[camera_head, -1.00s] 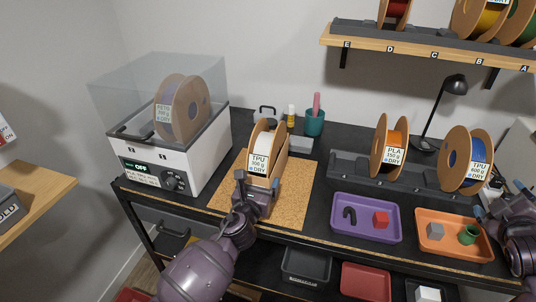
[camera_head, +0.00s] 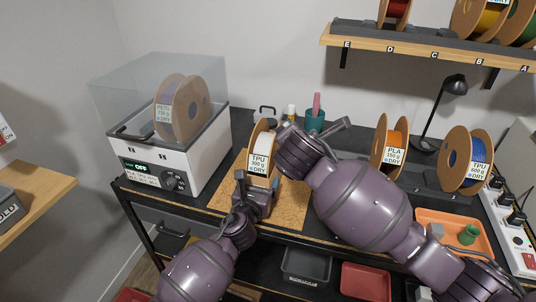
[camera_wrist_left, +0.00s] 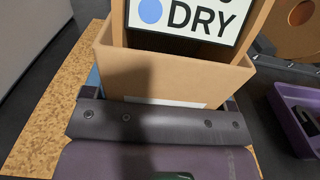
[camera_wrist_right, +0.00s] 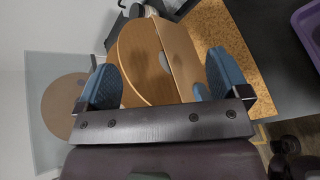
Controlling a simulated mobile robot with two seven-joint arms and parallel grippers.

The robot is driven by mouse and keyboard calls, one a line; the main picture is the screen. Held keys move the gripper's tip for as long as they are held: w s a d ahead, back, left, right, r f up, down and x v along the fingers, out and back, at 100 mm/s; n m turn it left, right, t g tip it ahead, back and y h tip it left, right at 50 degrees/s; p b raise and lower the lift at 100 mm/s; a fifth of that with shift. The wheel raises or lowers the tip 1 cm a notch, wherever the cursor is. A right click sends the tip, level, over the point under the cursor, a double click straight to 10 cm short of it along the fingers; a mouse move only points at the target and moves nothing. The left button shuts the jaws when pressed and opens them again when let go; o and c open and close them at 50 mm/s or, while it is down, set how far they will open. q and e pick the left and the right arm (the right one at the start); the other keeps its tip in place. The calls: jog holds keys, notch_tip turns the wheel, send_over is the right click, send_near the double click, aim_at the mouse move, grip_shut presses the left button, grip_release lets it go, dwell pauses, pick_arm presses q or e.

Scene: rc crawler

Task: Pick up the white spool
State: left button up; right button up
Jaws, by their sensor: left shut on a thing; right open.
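The white spool (camera_head: 265,142), with brown flanges and a TPU DRY label, stands upright in an open cardboard box (camera_wrist_left: 170,75) on a cork mat (camera_head: 290,205). My left gripper (camera_head: 256,190) is shut on the near side of the box. My right gripper (camera_wrist_right: 160,88) is open at the spool. In the right wrist view its blue pads lie on either side of the spool's flange (camera_wrist_right: 143,60) and a box panel. I cannot tell whether they touch. In the head view my right arm hides its fingertips and the box's right side.
A filament dryer (camera_head: 165,150) with a spool inside stands at left. Orange (camera_head: 390,145) and blue (camera_head: 466,160) spools stand at right, behind my right arm. A teal cup (camera_head: 315,121) stands behind the mat. An orange tray (camera_head: 452,220) lies at the right; a shelf (camera_head: 430,57) hangs above.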

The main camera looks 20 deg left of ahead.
jog(key=s+a+r+n+t+h, duration=0.2)
jog(key=s+a+r+n, duration=0.1)
jog(key=s+a+n, duration=0.55)
jog(key=m, duration=0.1)
send_over(266, 143)
jog(key=s, duration=0.2)
notch_tip(266, 143, down, 3)
jog(key=shift+x, duration=1)
jog(key=c, duration=1.6)
jog(key=shift+c, duration=0.4)
jog(key=shift+r, duration=0.1)
notch_tip(266, 143, up, 18)
